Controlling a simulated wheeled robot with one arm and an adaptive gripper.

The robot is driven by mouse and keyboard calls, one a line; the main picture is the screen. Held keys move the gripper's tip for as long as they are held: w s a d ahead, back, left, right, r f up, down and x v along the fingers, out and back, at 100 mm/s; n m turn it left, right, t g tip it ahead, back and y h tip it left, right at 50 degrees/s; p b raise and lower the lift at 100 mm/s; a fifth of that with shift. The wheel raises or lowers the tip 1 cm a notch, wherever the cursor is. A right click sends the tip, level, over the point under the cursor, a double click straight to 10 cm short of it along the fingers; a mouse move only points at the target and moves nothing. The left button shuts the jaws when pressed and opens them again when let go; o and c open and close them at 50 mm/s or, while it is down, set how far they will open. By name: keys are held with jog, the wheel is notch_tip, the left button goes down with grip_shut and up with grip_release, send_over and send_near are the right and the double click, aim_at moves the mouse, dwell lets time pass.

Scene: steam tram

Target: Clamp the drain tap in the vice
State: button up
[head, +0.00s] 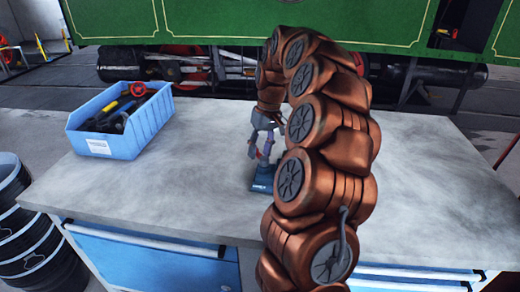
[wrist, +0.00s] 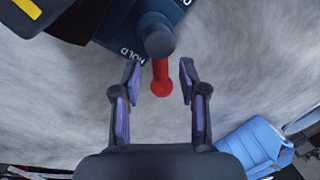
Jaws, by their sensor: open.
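A small dark blue vice (head: 262,178) stands on the grey bench, partly hidden behind my arm. In the wrist view its dark blue body (wrist: 192,18) carries the lettering "HOLD" and a dark round post with a red-ended lever (wrist: 161,78). My gripper (head: 262,148) is over the vice, pointing down. In the wrist view my gripper (wrist: 160,72) is open, with the red lever end between its fingers and a gap on each side. I cannot make out the drain tap for certain; a dark block with a yellow stripe (wrist: 28,8) shows at the upper left corner.
A light blue bin (head: 148,122) of tools, with a red wheel-shaped piece (head: 138,89), stands at the bench's left. The bench top (head: 430,190) is clear on the right. Blue drawers (head: 150,262) are below its front edge. A green tram (head: 200,20) stands behind.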

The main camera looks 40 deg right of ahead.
notch_tip(320, 180, up, 7)
jog(key=d, duration=0.1)
jog(key=shift+d+r, duration=0.15)
jog(key=shift+d, duration=0.05)
dwell(0.4)
jog(key=shift+s, duration=0.15)
dwell(0.5)
jog(key=s+a+r+n+g+p, duration=0.15)
jog(key=s+a, duration=0.25)
jog(key=a, duration=0.6)
jog(key=s+a+r+n+t+p, duration=0.1)
jog(key=s+a+r+p, duration=0.25)
jog(key=a, duration=0.65)
jog(key=s+a+f+g+h+p, duration=0.1)
jog(key=s+a+f+p, duration=0.1)
jog(key=s, duration=0.8)
jog(key=s+a+f+h+p, duration=0.1)
jog(key=s+a+f, duration=0.3)
jog(key=s, duration=0.7)
jog(key=shift+a+f+m+g+p, duration=0.35)
jog(key=shift+a+m+p, duration=0.1)
jog(key=shift+a+p, duration=0.25)
jog(key=shift+a, duration=0.1)
